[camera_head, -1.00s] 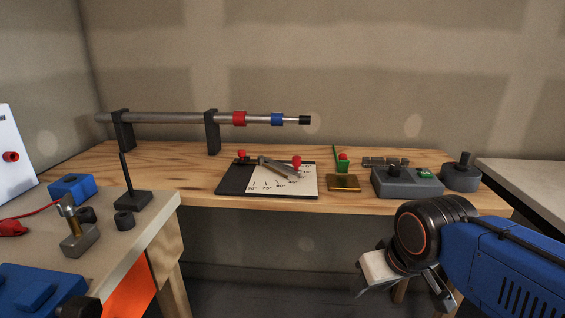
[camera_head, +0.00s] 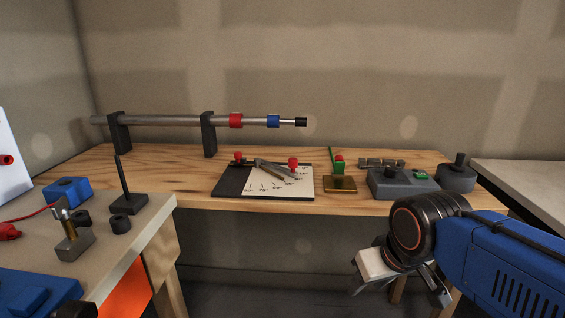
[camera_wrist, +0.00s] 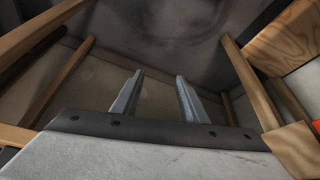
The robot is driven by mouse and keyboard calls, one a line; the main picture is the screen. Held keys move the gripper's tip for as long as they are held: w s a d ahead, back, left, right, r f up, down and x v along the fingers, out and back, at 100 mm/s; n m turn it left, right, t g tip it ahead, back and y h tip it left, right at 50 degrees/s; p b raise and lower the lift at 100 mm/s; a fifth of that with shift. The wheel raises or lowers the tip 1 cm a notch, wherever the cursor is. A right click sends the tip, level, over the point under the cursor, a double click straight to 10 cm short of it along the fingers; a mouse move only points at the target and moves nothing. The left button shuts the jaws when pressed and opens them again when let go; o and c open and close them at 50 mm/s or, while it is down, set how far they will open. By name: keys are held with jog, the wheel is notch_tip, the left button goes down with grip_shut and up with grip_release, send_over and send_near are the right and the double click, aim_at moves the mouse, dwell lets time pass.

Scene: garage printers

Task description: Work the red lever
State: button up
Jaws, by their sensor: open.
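A black and white board (camera_head: 232,183) with angle marks lies on the wooden bench. A grey metal lever arm (camera_head: 272,170) with a red knob (camera_head: 293,163) at its right end lies across it. A second red knob (camera_head: 238,157) is at the board's back left. A small green piece with a red top (camera_head: 339,160) stands just right of the board. My gripper (camera_head: 402,290) is open and empty, low in front of the bench and right of the board, well apart from it. Its two fingers (camera_wrist: 159,80) show apart in the wrist view, with no lever between them.
A metal rod (camera_head: 165,121) with red and blue rings lies on black supports behind the board. A grey box (camera_head: 385,184) and a round grey knob unit (camera_head: 455,174) stand at the bench's right. A nearer table (camera_head: 140,230) with loose parts fills the left. Bench wood left of the board is clear.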

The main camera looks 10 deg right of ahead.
jog(key=w+a+r+m+g, duration=0.1)
jog(key=w+r, duration=0.7)
jog(key=r, duration=0.2)
jog(key=w+a+r+g, duration=0.1)
jog(key=w+r, duration=0.6)
jog(key=r, duration=0.3)
notch_tip(320, 180, up, 14)
jog(key=m+g, duration=0.1)
jog(key=g, duration=0.2)
send_over(293, 159)
notch_tip(293, 159, down, 18)
jog(key=shift+w+r, duration=0.1)
jog(key=shift+r, duration=0.15)
grip_shut()
jog(key=shift+d, duration=0.1)
